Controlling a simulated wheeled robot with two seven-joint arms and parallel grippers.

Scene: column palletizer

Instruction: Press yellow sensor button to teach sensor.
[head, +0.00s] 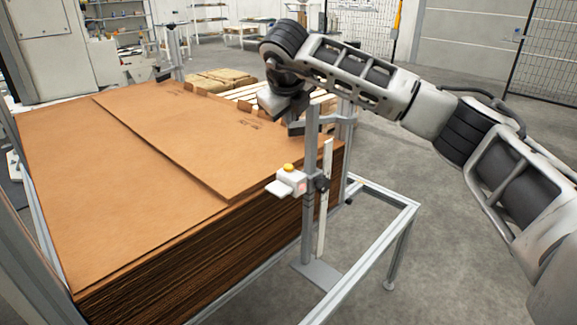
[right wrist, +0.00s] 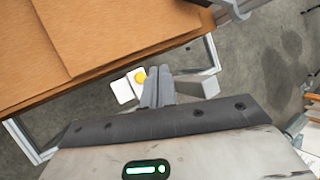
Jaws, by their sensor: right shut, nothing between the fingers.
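The yellow sensor button (head: 289,167) sits on top of a small white sensor box (head: 291,182), which is clamped to an upright metal post beside the cardboard stack. In the right wrist view the round yellow button (right wrist: 140,76) shows on the white sensor (right wrist: 122,90), just left of the fingertips. My right gripper (head: 296,127) is above and behind the sensor in the head view, apart from the button as far as I can tell. Its fingers (right wrist: 157,88) are closed together with nothing between them. My left gripper is not in view.
A tall stack of brown cardboard sheets (head: 130,185) fills the left. The grey upright post (head: 309,215) and a low aluminium frame (head: 372,262) stand beside it. A wooden pallet (head: 245,92) lies behind. Open grey floor (head: 450,250) is on the right.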

